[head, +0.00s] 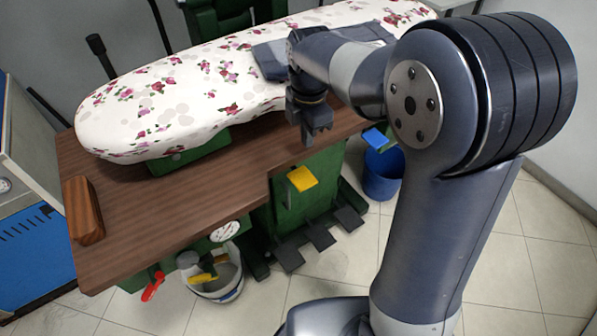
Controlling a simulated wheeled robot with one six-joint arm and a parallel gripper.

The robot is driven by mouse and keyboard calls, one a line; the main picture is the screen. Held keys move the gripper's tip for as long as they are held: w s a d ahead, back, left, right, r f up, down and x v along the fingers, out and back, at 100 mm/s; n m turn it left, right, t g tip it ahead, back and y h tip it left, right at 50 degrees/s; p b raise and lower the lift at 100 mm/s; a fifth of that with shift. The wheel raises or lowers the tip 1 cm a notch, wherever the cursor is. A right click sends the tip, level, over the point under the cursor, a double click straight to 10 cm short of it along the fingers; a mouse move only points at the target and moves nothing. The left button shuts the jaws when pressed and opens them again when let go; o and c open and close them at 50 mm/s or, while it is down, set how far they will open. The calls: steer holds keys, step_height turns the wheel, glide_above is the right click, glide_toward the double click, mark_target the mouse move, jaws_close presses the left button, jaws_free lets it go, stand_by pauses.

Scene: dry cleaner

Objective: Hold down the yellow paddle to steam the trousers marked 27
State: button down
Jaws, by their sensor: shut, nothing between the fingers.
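The yellow paddle (302,178) sticks out from the green machine front below the wooden table's edge. My gripper (316,136) points down above it and slightly to the right, apart from the paddle. Its fingers are shut and empty. Grey-blue trousers (271,60) lie folded on the floral ironing board (180,92), partly hidden behind my arm. No number 27 can be read on them from here.
A blue paddle (375,138) sits right of the yellow one, above a blue bucket (383,172). A red lever (153,285), a gauge (225,231) and a white bucket (222,276) are at the lower left. A wooden block (84,210) lies on the table (150,215). Dark pedals (318,236) sit near the floor.

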mark_target(302, 179)
steer(key=shift+w+a+f+n, duration=0.5)
steer(key=shift+w, duration=0.15)
step_height(302, 179, down, 14)
steer(key=shift+f+b, duration=0.1)
steer(key=shift+b, duration=0.65)
